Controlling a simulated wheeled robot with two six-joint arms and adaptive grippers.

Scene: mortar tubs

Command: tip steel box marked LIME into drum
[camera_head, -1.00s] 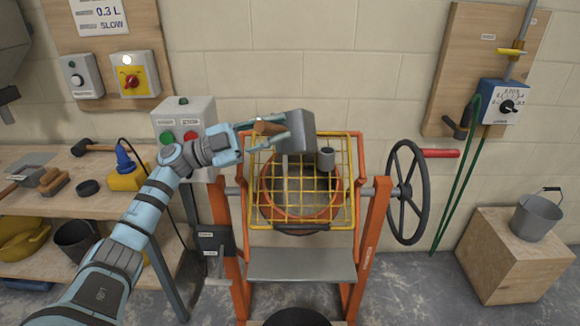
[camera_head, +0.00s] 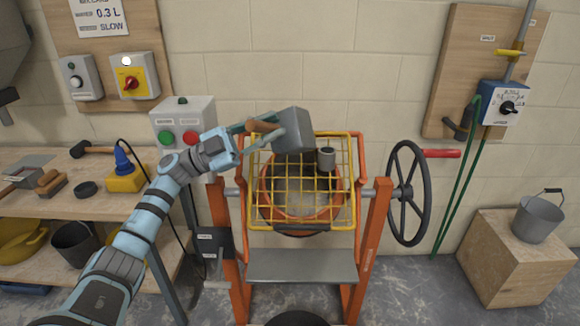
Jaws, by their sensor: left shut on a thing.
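The box is held tilted above the back part of the drum's yellow grid guard (camera_head: 255,215). No LIME marking can be read on it, and its inside is hidden. The orange-rimmed drum (camera_head: 300,217) lies below the grid, with greyish matter showing in it through the bars. My right gripper is not in view.
A small dark grey cylinder (camera_head: 327,158) is at the grid, right beside the box. The handwheel (camera_head: 408,192) is right of the drum. A control box (camera_head: 183,120) stands left behind it. A bucket (camera_head: 538,218) sits on a wooden block (camera_head: 510,265) at right.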

